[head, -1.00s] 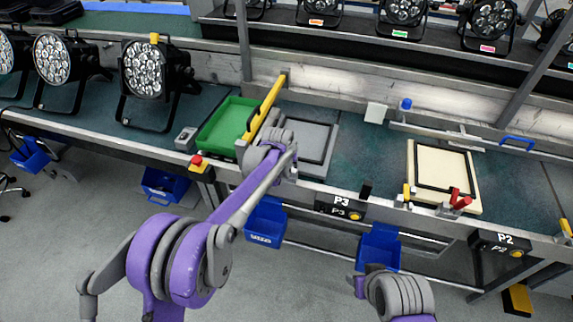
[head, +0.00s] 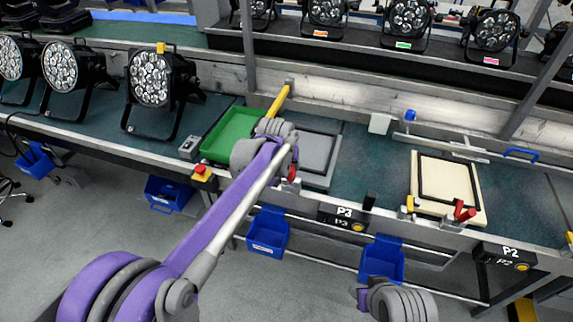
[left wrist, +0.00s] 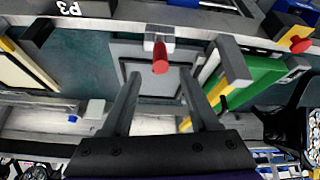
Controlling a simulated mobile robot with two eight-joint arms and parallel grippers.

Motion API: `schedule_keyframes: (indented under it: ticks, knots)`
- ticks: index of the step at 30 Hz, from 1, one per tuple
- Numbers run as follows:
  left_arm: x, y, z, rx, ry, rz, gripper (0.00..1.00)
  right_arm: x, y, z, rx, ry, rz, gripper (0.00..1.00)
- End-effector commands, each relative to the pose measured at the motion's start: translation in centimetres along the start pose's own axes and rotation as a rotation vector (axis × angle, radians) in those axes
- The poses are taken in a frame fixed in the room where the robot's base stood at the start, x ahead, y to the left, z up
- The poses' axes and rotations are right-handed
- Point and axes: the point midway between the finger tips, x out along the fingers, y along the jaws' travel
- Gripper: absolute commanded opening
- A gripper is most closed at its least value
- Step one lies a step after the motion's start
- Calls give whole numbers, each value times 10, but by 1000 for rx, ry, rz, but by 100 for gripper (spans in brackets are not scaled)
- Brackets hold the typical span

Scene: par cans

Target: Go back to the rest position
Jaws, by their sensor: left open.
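My left arm reaches from the lower left to the bench, its wrist beside the green tray (head: 229,131) and the grey plate (head: 318,150). In the left wrist view my left gripper (left wrist: 160,88) is open and empty, its two fingers spread apart. A red-tipped clamp handle (left wrist: 160,64) shows between and beyond the fingers, at the edge of the grey plate; I cannot tell the distance. In the head view the wrist hides the left fingers. A grey ribbed joint of my right arm shows at the bottom; the right gripper is out of view.
Par can lights (head: 160,80) stand on the bench at left, and more stand on the back shelf. Blue bins (head: 268,232) hang under the bench edge. The floor in front is clear.

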Motion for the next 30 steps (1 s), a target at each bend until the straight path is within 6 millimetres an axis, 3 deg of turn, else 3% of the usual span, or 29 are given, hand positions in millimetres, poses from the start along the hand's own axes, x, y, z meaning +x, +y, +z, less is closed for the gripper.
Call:
schedule_keyframes:
  ticks: [8,11,14,21,25,30]
  knots:
    - [-3,-3,2,-1,0,-1,61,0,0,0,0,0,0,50]
    - [-18,-15,12,-7,1,-7,61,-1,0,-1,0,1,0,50]
    - [-44,-36,35,-16,1,-19,61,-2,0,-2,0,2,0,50]
    - [-109,-89,128,-43,2,-52,61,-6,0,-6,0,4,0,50]
    - [-131,-110,187,-58,3,-71,61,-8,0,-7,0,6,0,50]
    - [-144,-127,264,-76,4,-91,61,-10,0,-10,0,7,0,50]
